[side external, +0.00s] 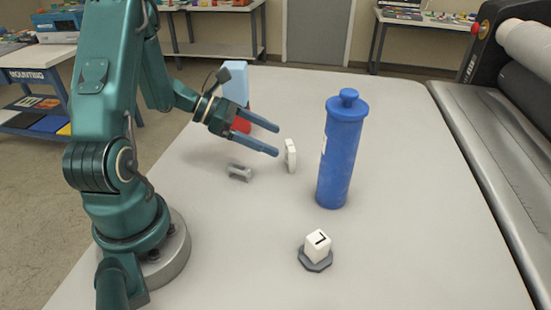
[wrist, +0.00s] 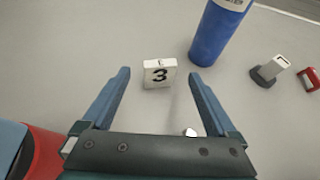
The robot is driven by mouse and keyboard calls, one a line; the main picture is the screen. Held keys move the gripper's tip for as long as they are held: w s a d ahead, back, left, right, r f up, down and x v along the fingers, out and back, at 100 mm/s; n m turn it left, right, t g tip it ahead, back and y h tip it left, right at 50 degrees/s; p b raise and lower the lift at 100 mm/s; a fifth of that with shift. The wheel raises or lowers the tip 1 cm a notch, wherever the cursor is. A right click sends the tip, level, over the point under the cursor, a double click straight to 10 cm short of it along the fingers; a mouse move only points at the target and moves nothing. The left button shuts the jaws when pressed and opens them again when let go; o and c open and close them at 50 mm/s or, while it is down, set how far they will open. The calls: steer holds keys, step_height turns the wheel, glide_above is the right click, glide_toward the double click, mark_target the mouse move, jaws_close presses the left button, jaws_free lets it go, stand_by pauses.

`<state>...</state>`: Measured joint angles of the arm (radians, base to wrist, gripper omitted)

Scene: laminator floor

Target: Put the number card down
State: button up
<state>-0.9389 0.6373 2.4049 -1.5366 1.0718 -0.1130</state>
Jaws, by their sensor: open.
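The white number card (side external: 290,156) stands upright on the table, left of a blue bottle. In the wrist view the card (wrist: 160,73) shows a black 3 on its face and a smaller mark on its top edge. My gripper (side external: 277,140) is open, its two blue fingers spread and pointing toward the card. In the wrist view the card appears between the fingertips of my gripper (wrist: 160,76), with a gap on both sides. Nothing is held. How far the tips are from the card in depth is hard to tell.
The blue bottle (side external: 342,155) stands close right of the card. A white numbered block (side external: 317,245) rests on a grey base in front. A small grey piece (side external: 240,172) lies left of the card. A light blue box (side external: 235,82) is behind my gripper. A laminator (side external: 500,170) borders the right.

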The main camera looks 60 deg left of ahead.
steer(key=shift+v, duration=1.55)
steer(key=s+d+r+m+g, duration=0.2)
steer(key=d+m+g, duration=0.1)
steer(key=d+m, duration=0.3)
steer(key=s+d+r+m+g, duration=0.2)
steer(key=d+m+g, duration=0.1)
steer(key=d+m, duration=0.35)
steer(key=s+d+r+m+t+y, duration=0.1)
steer(key=s+r+m+y, duration=0.3)
steer(key=m, duration=1.2)
steer(key=s+y, duration=0.3)
steer(key=shift+s+r+t, duration=0.25)
steer(key=shift+r+t, duration=0.05)
steer(key=shift+r, duration=0.05)
